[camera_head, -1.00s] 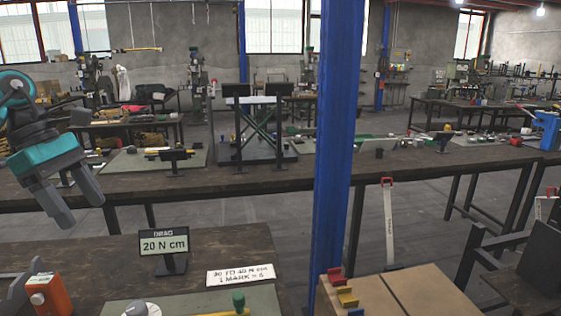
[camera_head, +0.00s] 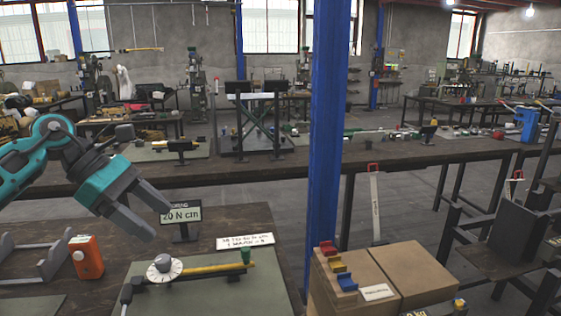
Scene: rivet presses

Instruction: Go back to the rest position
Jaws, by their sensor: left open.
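My left gripper (camera_head: 145,213) comes in from the left in the head view. Its two dark fingers are apart with nothing between them. It hangs in the air above the near workbench (camera_head: 45,215), and its fingers partly cover a small display sign reading 20 N cm (camera_head: 184,217). My right gripper is not in view.
On the near bench are a green-grey mat (camera_head: 215,292) with a yellow-handled tool and white dial (camera_head: 164,268), an orange box (camera_head: 87,257) and a white label card (camera_head: 245,241). A blue column (camera_head: 323,130) stands right of the bench, beside cardboard boxes (camera_head: 420,273).

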